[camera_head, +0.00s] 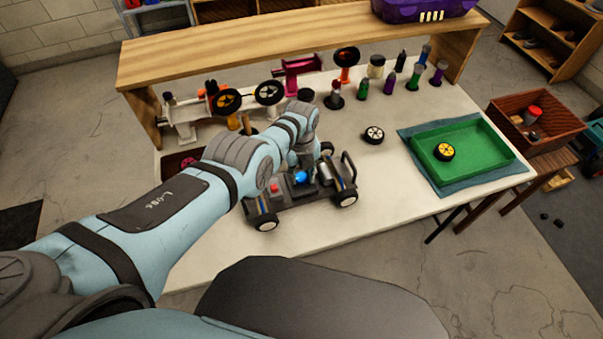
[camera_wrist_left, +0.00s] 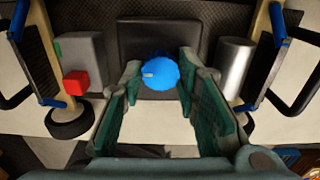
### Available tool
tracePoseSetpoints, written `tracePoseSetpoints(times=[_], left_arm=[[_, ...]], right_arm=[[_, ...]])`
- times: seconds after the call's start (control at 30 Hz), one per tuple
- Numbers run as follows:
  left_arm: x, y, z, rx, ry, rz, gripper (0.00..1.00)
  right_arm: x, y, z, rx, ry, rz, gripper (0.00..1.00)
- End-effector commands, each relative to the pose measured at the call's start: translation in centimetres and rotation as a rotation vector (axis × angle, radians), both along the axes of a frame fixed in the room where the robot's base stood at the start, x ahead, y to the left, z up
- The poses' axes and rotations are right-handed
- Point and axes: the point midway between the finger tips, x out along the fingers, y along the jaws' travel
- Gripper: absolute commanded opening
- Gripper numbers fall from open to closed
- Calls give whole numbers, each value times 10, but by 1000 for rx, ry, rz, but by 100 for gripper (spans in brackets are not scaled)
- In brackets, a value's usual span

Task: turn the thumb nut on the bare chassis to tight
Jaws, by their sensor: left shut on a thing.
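The bare chassis (camera_head: 283,207) stands on its wheels on the white table, with no body shell. Its blue thumb nut (camera_head: 301,177) sits on a dark block in the middle; the left wrist view shows it from above as a ribbed knob (camera_wrist_left: 159,74) with a pale mark pointing left. My left gripper (camera_head: 302,163) reaches down over the chassis. In the left wrist view its two green-padded fingers stand on either side of the nut, shut on it. My arm hides part of the chassis's far left. My right gripper is not in view.
On the chassis, a red button (camera_wrist_left: 76,83) and a silver cylinder (camera_wrist_left: 232,67) flank the nut. A loose wheel (camera_head: 374,134) lies to the right, near a green tray (camera_head: 488,150) holding a yellow wheel. Bottles and car parts line the back, beneath a wooden shelf (camera_head: 230,45).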

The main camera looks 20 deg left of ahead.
Motion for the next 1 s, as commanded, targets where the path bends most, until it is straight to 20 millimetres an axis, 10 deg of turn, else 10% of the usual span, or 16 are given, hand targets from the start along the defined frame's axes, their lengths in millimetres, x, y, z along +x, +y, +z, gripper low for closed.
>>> tracePoseSetpoints(times=[0.6,0.63,0.73,1.0], left_arm=[[1,-1,1,-1,-2,-50,1],[1,-1,0,-1,-2,-50,32],[0,-1,0,-1,-2,-50,48],[0,0,0,0,-1,-48,50]], right_arm=[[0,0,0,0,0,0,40],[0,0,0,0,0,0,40],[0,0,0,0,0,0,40],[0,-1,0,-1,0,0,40]])
